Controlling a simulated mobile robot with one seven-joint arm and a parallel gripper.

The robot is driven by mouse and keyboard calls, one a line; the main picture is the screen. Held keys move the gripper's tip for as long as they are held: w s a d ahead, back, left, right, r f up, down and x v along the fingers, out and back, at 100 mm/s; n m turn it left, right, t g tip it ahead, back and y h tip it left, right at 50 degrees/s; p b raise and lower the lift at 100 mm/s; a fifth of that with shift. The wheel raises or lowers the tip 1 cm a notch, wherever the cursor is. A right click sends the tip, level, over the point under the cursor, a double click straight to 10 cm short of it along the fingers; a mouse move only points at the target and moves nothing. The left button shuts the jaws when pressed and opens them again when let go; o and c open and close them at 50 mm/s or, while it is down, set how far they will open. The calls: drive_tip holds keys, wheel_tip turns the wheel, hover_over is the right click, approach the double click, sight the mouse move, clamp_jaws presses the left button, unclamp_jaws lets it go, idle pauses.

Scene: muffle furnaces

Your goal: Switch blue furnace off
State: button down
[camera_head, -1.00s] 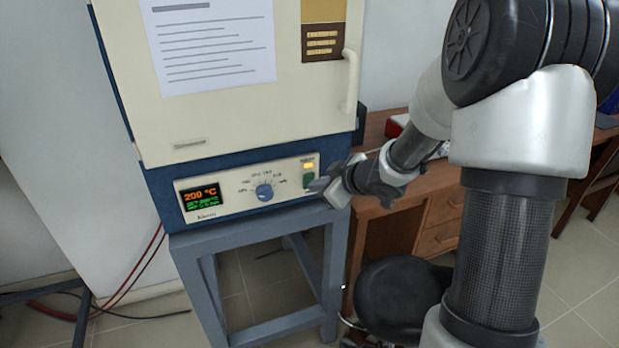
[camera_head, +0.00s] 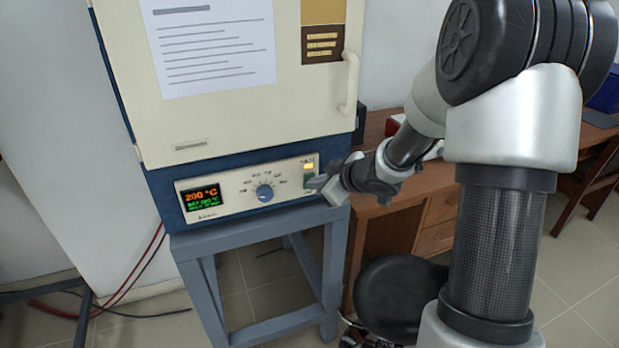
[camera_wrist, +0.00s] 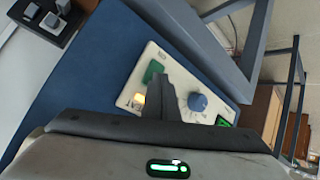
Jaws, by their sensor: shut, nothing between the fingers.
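The blue furnace (camera_head: 160,186) with a cream door stands on a grey-blue stand. Its control panel (camera_head: 228,203) has a lit display (camera_head: 201,198) reading 200 °C, a blue knob (camera_head: 264,193) and a lit amber lamp (camera_head: 308,166) above a green switch (camera_head: 308,179). My gripper (camera_head: 314,184) is shut and empty, its tips at the panel's right end by the green switch. In the wrist view, my gripper (camera_wrist: 166,85) points at the panel between the green switch (camera_wrist: 153,71) and the knob (camera_wrist: 198,102). Whether the tips touch the switch I cannot tell.
The furnace door handle (camera_head: 349,82) juts out above my gripper. A wooden desk (camera_head: 437,215) is at the right, with a black stool (camera_head: 400,290) in front. The grey-blue stand (camera_head: 250,236) is below the panel. Red cables lie at the left.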

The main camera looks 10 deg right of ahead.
drive_tip(key=shift+w+r, duration=0.1)
drive_tip(key=shift+w, duration=0.15)
idle(0.4)
drive_tip(key=shift+s+d, duration=0.1)
drive_tip(key=shift+s, duration=0.65)
drive_tip(key=shift+s+f, duration=0.1)
drive_tip(key=shift+f, duration=0.1)
drive_tip(key=s, duration=0.3)
drive_tip(key=s+d, duration=0.1)
drive_tip(key=shift+s+f, duration=0.25)
drive_tip(key=shift+s, duration=0.1)
